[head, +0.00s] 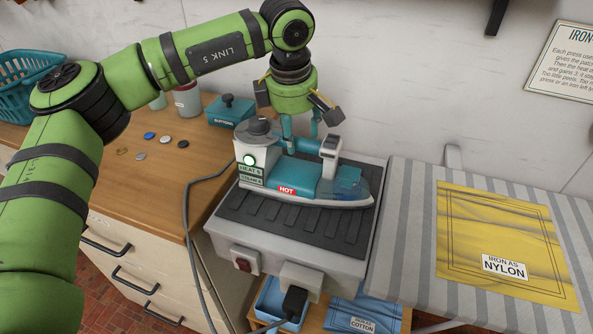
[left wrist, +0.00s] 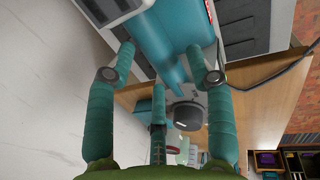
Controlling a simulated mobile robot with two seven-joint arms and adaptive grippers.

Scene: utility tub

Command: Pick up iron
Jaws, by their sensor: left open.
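The iron (head: 308,178), white and teal with a red HOT label, a lit green light and a grey knob, rests flat on the dark ribbed top of a grey stand (head: 228,215). My left gripper (head: 302,124) is just above and behind the iron's handle, fingers pointing down. In the left wrist view, the gripper (left wrist: 160,65) has its teal fingers spread, with the iron's teal part (left wrist: 165,42) between the two upper ones. I cannot tell whether the fingers touch it. My right gripper is not in view.
A grey cord (head: 187,215) runs along the stand's left side. A striped ironing board (head: 405,235) with yellow NYLON cloth (head: 500,235) lies to the right. A teal BUTTONS box (head: 230,112), jars and a teal basket (head: 30,85) stand on the wooden counter. The wall is close behind.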

